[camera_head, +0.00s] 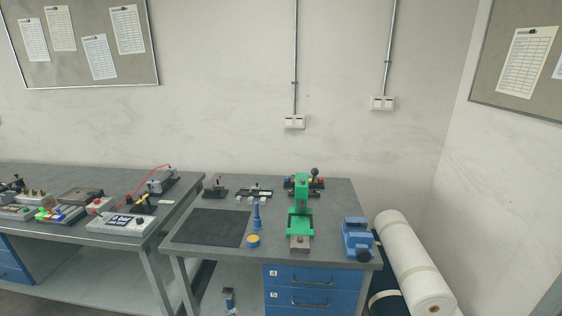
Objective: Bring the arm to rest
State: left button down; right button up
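Neither my left nor my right gripper shows in the head view, and no part of either arm can be made out. The grey workbench (345,200) stands ahead, and no gripper is over it or touching anything on it. On it are a green press (300,215), a blue vise (357,238) at the right edge, a black mat (211,227), a blue upright tool (256,217) and a small yellow-topped round item (253,240).
A second bench (60,176) with several devices stands at the left. White rolls (412,255) lean at the right of the workbench. Blue drawers (312,282) are below its top. A small blue-grey item (229,299), unclear, is under the bench.

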pick_arm(q)
jog(key=s+f+m+g, duration=0.5)
jog(key=s+f+g, duration=0.1)
jog(key=s+f, duration=1.75)
jog(key=s+a+f+g, duration=0.1)
jog(key=s+a+f, duration=0.1)
jog(key=s, duration=0.8)
jog(key=s+a+f+m+g, duration=0.1)
jog(key=s+a+f+g, duration=0.1)
jog(key=s, duration=0.9)
jog(key=s+a+f+m+g+y, duration=0.1)
jog(key=s+a+f, duration=0.3)
jog(key=s, duration=0.6)
jog(key=shift+s+a+f+g, duration=0.25)
jog(key=shift+s+g, duration=0.15)
jog(key=shift+g, duration=0.1)
